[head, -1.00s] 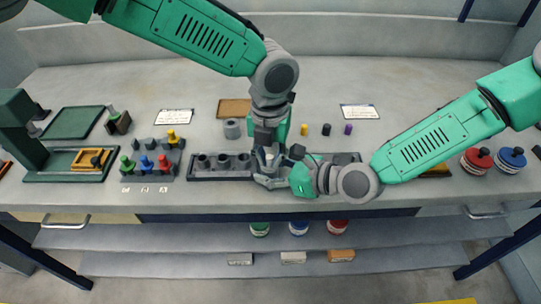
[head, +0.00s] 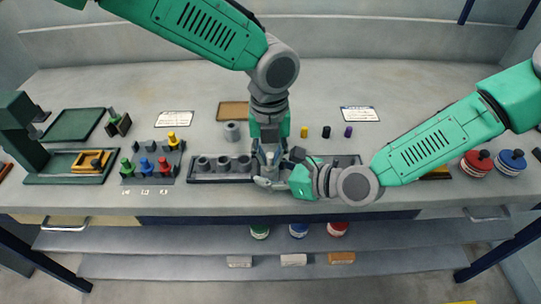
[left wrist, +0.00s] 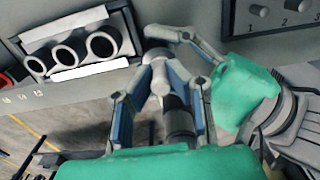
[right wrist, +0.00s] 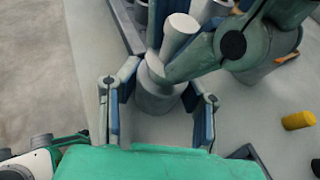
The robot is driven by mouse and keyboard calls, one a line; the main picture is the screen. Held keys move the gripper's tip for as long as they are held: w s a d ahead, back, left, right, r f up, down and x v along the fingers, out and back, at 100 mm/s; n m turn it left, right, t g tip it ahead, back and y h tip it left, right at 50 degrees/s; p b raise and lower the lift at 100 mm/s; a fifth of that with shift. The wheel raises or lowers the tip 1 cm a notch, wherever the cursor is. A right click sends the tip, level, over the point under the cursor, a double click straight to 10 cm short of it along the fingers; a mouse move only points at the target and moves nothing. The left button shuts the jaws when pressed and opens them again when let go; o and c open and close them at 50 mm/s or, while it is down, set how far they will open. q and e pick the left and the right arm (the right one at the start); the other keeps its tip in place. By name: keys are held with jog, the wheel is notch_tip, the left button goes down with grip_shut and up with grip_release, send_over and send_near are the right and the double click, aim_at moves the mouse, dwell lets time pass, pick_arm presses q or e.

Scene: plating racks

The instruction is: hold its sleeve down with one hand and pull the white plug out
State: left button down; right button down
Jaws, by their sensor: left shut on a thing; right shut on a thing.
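In the head view my left gripper (head: 268,158) points down from above at the rack's middle, and my right gripper (head: 270,180) comes in low from the right beside it. In the right wrist view the right fingers (right wrist: 160,112) are shut around a grey sleeve (right wrist: 155,98). The white plug (right wrist: 180,32) shows between the left gripper's fingers above it. In the left wrist view the left fingers (left wrist: 160,95) are shut on the pale plug. Fingers hide the joint between plug and sleeve, so I cannot tell how far the plug sits in it.
The dark rack (head: 205,180) has several grey sleeves left of my grippers. A block with coloured plugs (head: 150,165) stands further left. A loose grey cylinder (head: 232,131) and small yellow, black and purple pegs (head: 326,131) stand behind. The bench front is clear.

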aim_at(269, 154)
pick_arm(q)
jog(key=shift+r, duration=1.85)
pick_arm(e)
jog(key=c, duration=1)
grip_release()
jog(key=v, duration=1.1)
jog(key=shift+d+r, duration=0.1)
jog(key=shift+d, duration=0.2)
jog(key=shift+s+d+r, duration=0.1)
jog(key=shift+s+d, duration=0.1)
pick_arm(q)
jog(key=shift+a, duration=0.1)
pick_arm(e)
jog(key=shift+s+a, duration=0.1)
